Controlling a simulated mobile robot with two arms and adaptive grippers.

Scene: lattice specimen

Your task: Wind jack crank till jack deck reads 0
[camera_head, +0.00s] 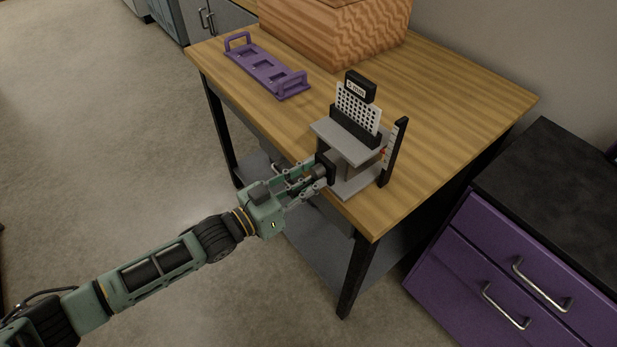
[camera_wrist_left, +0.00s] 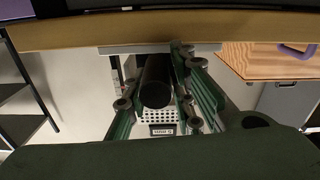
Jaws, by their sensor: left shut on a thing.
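The jack stands near the front edge of the wooden table, with its grey deck (camera_head: 343,140) raised above its grey base plate (camera_head: 360,180). A black upright scale (camera_head: 396,150) with a small red pointer (camera_head: 383,152) stands at its right; the reading is too small to tell. On the deck a black holder carries a white perforated lattice plate (camera_head: 357,108) topped by a black labelled block (camera_head: 361,86). My left gripper (camera_head: 313,176) is shut on the black jack crank at the jack's front left. The crank handle (camera_wrist_left: 155,82) lies between the fingers in the left wrist view. My right gripper is not in view.
A purple rack (camera_head: 266,72) with two handles lies at the table's back left. A wooden box (camera_head: 335,35) stands behind it. A purple drawer cabinet (camera_head: 520,265) with a black top stands right of the table. The tabletop (camera_head: 460,90) right of the jack is clear.

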